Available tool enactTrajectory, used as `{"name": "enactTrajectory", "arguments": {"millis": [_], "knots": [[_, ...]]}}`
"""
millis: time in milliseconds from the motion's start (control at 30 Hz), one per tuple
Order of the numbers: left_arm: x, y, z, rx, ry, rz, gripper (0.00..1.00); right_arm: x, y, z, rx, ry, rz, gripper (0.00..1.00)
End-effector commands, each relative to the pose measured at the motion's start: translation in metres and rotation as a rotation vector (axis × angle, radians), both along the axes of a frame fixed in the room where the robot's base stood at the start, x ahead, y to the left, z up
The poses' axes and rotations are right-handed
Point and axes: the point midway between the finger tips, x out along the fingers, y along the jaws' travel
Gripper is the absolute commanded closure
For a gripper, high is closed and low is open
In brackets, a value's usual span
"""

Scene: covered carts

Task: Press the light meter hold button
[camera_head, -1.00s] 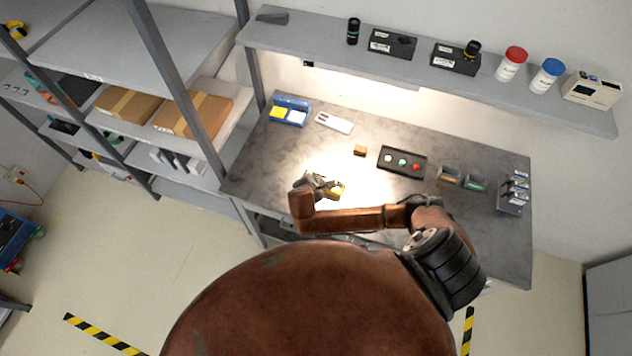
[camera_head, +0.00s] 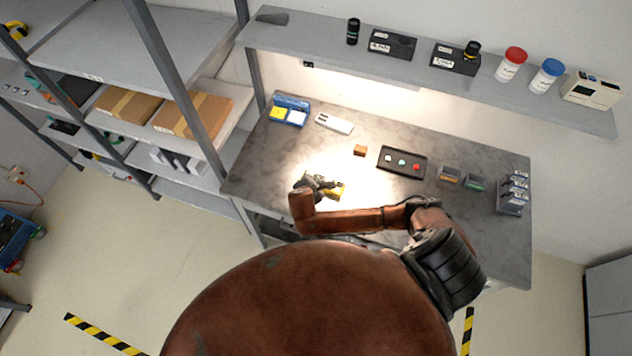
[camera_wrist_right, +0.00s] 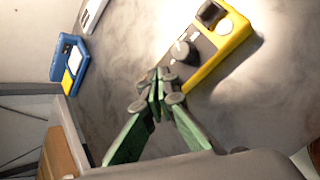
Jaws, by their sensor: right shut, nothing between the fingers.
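The light meter, a handheld device with a yellow body and grey face, lies on the grey workbench. In the head view only its yellow part (camera_head: 338,192) shows beside my right gripper (camera_head: 322,184). In the right wrist view the meter (camera_wrist_right: 213,62) shows a black round knob, a dark square part and a pale round spot. My right gripper (camera_wrist_right: 158,84) is shut and empty, with its fingertips at the near end of the meter's face. I cannot tell whether they touch it. The hold button is not clearly distinguishable. My left gripper is not in view.
A black box with coloured buttons (camera_head: 402,162) and a small orange block (camera_head: 360,150) sit behind the meter. A blue tray (camera_head: 290,111) and a white device (camera_head: 334,123) stand at the back left. Small holders (camera_head: 513,194) stand at the right. A shelf (camera_head: 330,62) runs above.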

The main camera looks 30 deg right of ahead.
Motion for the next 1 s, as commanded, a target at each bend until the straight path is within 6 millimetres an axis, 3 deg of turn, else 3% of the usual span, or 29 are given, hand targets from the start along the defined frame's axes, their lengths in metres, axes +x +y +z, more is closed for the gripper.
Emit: {"name": "enactTrajectory", "arguments": {"millis": [1000], "knots": [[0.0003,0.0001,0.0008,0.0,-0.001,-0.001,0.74,-0.0001,-0.0003,-0.0092,-0.001,0.001,-0.001,1.0]]}}
